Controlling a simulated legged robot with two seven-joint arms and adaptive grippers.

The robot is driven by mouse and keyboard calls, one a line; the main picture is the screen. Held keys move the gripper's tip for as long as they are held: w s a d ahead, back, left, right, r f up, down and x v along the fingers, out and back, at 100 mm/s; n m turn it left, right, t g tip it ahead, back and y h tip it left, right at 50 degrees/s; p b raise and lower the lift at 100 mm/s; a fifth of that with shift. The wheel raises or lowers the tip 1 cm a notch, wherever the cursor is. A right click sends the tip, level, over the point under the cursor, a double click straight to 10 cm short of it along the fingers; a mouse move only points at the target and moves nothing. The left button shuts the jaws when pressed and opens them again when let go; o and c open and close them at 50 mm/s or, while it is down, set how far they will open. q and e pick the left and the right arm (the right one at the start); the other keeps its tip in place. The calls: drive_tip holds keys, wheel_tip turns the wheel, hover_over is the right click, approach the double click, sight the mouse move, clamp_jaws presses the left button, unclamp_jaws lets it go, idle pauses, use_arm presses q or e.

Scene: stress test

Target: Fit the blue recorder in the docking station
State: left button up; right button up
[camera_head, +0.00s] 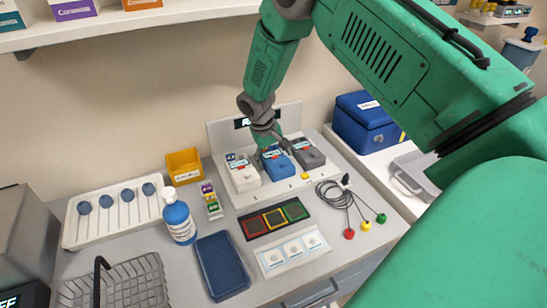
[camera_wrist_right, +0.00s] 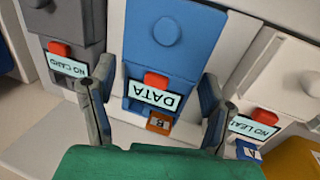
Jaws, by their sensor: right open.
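The blue recorder (camera_head: 277,166) stands in the middle of a row on the white docking station (camera_head: 288,190), between a white recorder (camera_head: 244,176) and a grey recorder (camera_head: 309,152). In the right wrist view the blue recorder (camera_wrist_right: 170,45) has a red button and a label reading DATA. My right gripper (camera_head: 268,150) is open at the blue recorder. In the wrist view its two fingers (camera_wrist_right: 153,105) are on either side of the recorder's labelled end; contact cannot be told. Whether the recorder is fully seated cannot be told. My left gripper is not in view.
Cables with coloured ends (camera_head: 345,201) lie right. A yellow bin (camera_head: 184,166) stands left; a shelf (camera_head: 120,25) hangs above.

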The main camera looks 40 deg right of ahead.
sight(277, 156)
drive_tip(key=shift+d+p+v, duration=0.2)
drive_tip(key=shift+p+v, duration=0.5)
drive_tip(key=shift+v, duration=0.2)
drive_tip(key=shift+d+p+v, duration=0.2)
drive_tip(key=shift+p+v, duration=0.5)
drive_tip(key=shift+v, duration=0.25)
drive_tip(key=shift+s+r, duration=0.1)
drive_tip(key=shift+s, duration=0.05)
drive_tip(key=o, duration=0.6)
drive_tip(key=shift+c, duration=0.2)
drive_tip(key=shift+d+p+v, duration=0.15)
drive_tip(key=shift+p+v, duration=0.5)
drive_tip(key=shift+v, duration=0.1)
drive_tip(key=shift+d+p+v, duration=0.2)
drive_tip(key=shift+p+v, duration=0.4)
drive_tip(key=shift+v, duration=0.1)
drive_tip(key=shift+s, duration=0.1)
